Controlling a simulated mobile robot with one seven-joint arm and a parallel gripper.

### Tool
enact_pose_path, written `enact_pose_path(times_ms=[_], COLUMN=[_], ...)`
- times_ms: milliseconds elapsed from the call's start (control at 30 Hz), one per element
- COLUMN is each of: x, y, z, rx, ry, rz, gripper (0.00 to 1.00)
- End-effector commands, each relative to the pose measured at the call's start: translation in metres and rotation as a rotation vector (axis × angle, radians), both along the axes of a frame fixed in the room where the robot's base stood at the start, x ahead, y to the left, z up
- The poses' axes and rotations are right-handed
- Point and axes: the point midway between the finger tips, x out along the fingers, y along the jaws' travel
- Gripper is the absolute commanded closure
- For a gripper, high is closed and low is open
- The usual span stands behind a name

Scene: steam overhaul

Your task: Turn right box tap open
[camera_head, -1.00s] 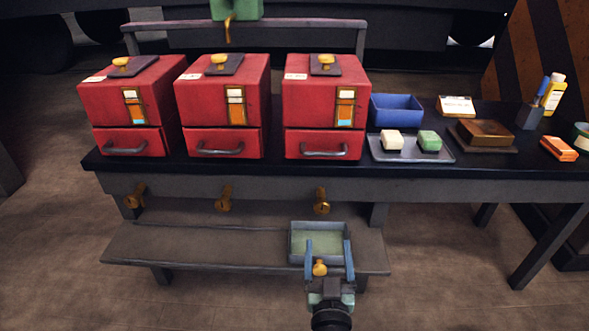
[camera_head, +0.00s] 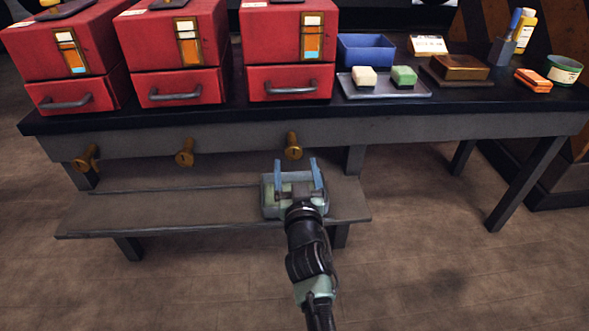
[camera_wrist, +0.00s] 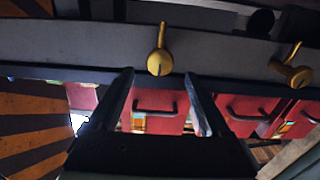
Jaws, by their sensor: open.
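The right box tap (camera_head: 293,146) is a brass tap on the bench's front rail, below the right red box (camera_head: 284,45). In the wrist view the same tap (camera_wrist: 159,55) is near the top middle, its handle in line with the gap between my fingers. My gripper (camera_head: 298,172) is open, with its two blue fingers pointing up just below the tap. In the wrist view my gripper (camera_wrist: 158,78) has nothing between its fingertips, and the tap looks beyond them. I cannot tell the exact distance.
The middle tap (camera_head: 185,152) and left tap (camera_head: 86,157) are on the same rail. A blue bin (camera_head: 366,50) and a soap tray (camera_head: 405,92) stand on the bench. Floor at right is clear.

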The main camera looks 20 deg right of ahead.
Motion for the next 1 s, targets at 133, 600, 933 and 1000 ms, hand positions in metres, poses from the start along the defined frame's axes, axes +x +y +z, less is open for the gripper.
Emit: enact_pose_path(times_ms=[133, 600, 933, 1000], x=[0.020, 0.036, 0.036, 0.036], y=[-0.006, -0.010, -0.010, -0.010], z=[-0.002, 0.001, 0.001, 0.001], rx=[-0.004, 0.001, 0.000, 0.000], ry=[-0.002, 0.000, -0.001, -0.001], rz=[0.000, -0.001, -0.001, 0.000], gripper=[0.19, 0.19, 0.62, 0.74])
